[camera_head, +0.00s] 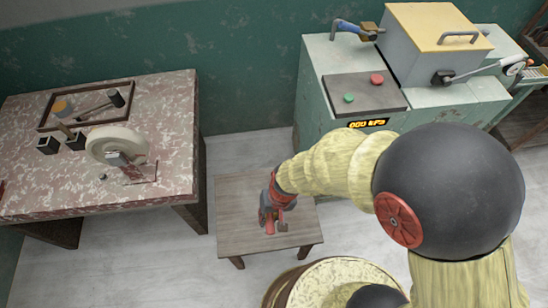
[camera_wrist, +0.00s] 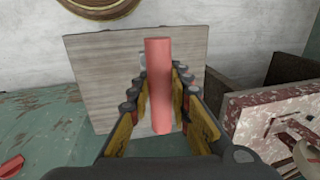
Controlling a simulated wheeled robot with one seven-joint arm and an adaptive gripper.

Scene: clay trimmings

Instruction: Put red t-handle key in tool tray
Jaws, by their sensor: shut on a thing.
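The red t-handle key (camera_wrist: 160,85) shows in the wrist view as a red bar standing between my gripper's two fingers. My gripper (camera_wrist: 158,72) is shut on it. In the head view my gripper (camera_head: 272,214) points down over a small wooden stool (camera_head: 240,195), with red at its tip. I cannot tell whether the key touches the stool, and its lower part is hidden. A shallow dark-rimmed tray (camera_head: 92,88), which looks like the tool tray, lies at the back of the mottled red table on the left. It holds a few tools and a small yellowish-topped container.
The mottled red table (camera_head: 50,190) also carries a pale wheel (camera_head: 117,145) in front of the tray and small dark blocks (camera_head: 47,145). A green machine (camera_head: 330,70) with a control panel stands at the back right. Bare floor separates stool and table.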

